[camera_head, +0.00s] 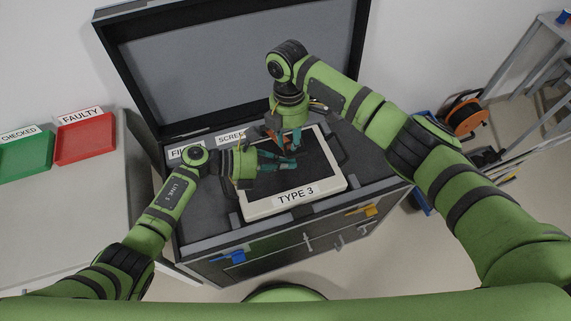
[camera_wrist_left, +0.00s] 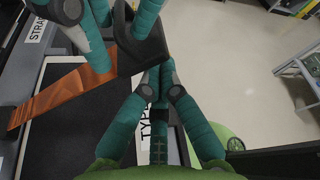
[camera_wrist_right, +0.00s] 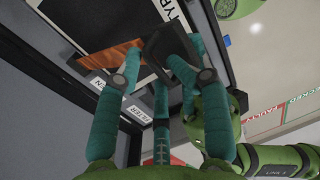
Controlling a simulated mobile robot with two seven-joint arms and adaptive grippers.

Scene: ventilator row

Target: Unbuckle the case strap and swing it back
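The orange-brown strap (camera_wrist_left: 50,98) crosses the dark face of the panel marked TYPE 3 (camera_head: 335,180). In the right wrist view the strap (camera_wrist_right: 108,57) runs up to a black, block-like buckle (camera_wrist_right: 168,42). My right gripper (camera_wrist_right: 157,62) has its fingers on both sides of this buckle and looks shut on it. My left gripper (camera_head: 295,161) is low over the panel, just beside the buckle. In the left wrist view its fingertips (camera_wrist_left: 160,76) are nearly together at the edge of the buckle (camera_wrist_left: 138,48); I see nothing clearly between them. The fingers hide part of the strap.
The open case (camera_head: 205,222) has its lid (camera_head: 215,75) raised behind. Green and red trays (camera_head: 85,142) stand on the left table. An orange cable reel (camera_head: 466,118) is at right. Both arms are close together over the panel.

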